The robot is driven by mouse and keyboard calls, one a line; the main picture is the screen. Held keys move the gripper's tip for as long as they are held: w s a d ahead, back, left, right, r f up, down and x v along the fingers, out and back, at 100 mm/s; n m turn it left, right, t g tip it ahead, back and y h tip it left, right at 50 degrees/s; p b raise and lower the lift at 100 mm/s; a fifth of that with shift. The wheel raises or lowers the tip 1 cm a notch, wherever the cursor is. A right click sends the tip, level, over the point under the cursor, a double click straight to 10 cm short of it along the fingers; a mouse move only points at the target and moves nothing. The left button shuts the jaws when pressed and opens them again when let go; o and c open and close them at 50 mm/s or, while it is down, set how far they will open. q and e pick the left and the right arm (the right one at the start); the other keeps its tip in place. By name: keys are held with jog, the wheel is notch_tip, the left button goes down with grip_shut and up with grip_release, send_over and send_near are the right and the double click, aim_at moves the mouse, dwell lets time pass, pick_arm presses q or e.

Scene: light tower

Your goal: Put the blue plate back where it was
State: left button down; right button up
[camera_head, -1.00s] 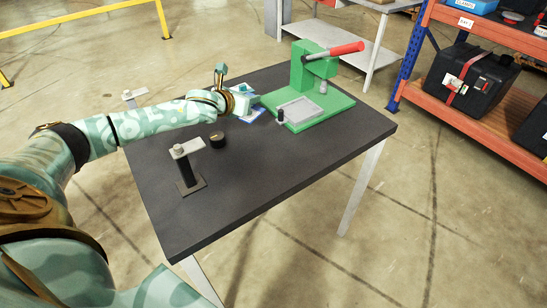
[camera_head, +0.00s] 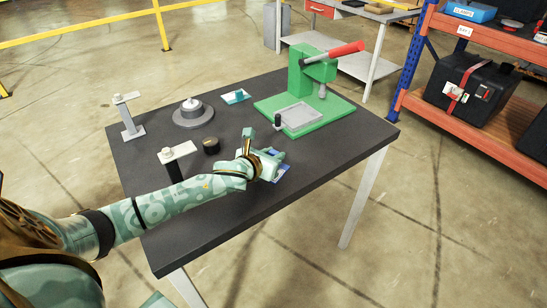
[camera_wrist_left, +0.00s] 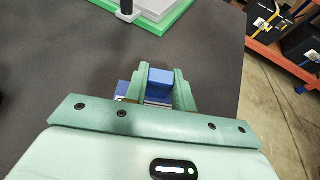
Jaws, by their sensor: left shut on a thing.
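The blue plate (camera_head: 283,173) is at my left gripper (camera_head: 272,163), over the front right part of the dark table. Much of it is hidden by the gripper. In the left wrist view the fingers (camera_wrist_left: 158,84) are shut on the plate's blue block (camera_wrist_left: 161,77), and a blue edge (camera_wrist_left: 122,88) shows beside them. I cannot tell whether the plate touches the table. A second small plate with a teal block (camera_head: 236,96) lies farther back, left of the green press. My right gripper is not in view.
The green press (camera_head: 310,90) with its red lever stands at the back right of the table (camera_head: 225,225). A round grey base (camera_head: 193,115), a black puck (camera_head: 211,145) and two posts (camera_head: 129,115) (camera_head: 178,155) stand at the left. The table's front right is clear.

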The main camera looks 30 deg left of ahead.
pick_arm(q)
jog(key=c, duration=1.2)
grip_release()
jog(key=shift+o, duration=0.2)
jog(key=p+v, duration=0.4)
jog(key=v, duration=0.8)
jog(key=shift+s+r, duration=0.1)
